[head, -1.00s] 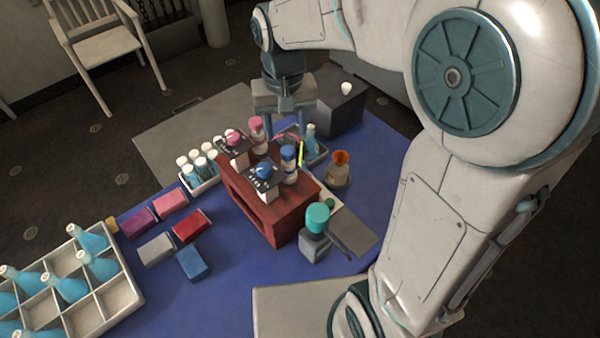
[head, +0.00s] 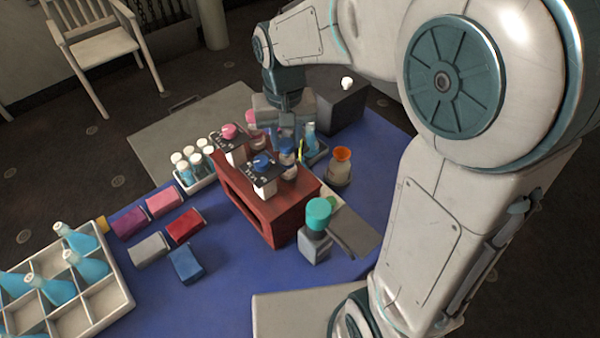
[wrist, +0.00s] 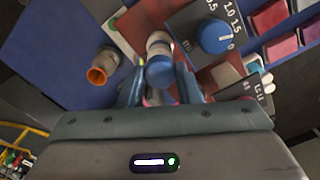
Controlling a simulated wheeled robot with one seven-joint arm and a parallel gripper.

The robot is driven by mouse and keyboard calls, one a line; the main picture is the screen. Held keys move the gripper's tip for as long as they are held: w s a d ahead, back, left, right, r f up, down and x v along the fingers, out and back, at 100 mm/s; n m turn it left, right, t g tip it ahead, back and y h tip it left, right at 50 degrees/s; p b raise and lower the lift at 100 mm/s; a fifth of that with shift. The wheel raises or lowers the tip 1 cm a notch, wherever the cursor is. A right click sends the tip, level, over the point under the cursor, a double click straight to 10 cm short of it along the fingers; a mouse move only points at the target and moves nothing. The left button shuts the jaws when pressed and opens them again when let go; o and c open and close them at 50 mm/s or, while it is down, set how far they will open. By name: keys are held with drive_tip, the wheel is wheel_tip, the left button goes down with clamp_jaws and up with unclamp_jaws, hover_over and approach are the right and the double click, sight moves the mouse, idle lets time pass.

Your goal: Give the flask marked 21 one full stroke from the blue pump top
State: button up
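A white bottle with a blue top (head: 288,147) stands at the back of the red stand; I take this for the blue pump top. In the wrist view its blue top (wrist: 160,72) lies between my fingertips. My gripper (wrist: 160,88) looks open, with a finger on each side and small gaps visible; contact is unclear. In the head view my gripper (head: 284,132) is just behind and above it, fingers partly hidden. I cannot read the number 21 anywhere.
The red stand (head: 272,212) carries dial boxes with a blue knob (head: 262,163) and a pink knob (head: 228,131). A pink-topped bottle (head: 252,122), an orange-mouthed flask (head: 340,170) and a teal-capped bottle (head: 317,228) stand close by. Coloured blocks lie left; blue mat is free in front.

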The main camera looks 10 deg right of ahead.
drive_tip(key=shift+r+p, duration=1.2)
drive_tip(key=shift+r, duration=0.3)
drive_tip(key=shift+c, duration=0.2)
drive_tip(key=shift+f+b, duration=1.15)
drive_tip(key=shift+f, duration=0.4)
idle(0.4)
drive_tip(key=o, duration=0.8)
drive_tip(key=shift+c, duration=0.2)
drive_tip(key=shift+r, duration=0.1)
drive_tip(key=shift+r+p, duration=2.85)
drive_tip(key=shift+r, duration=0.65)
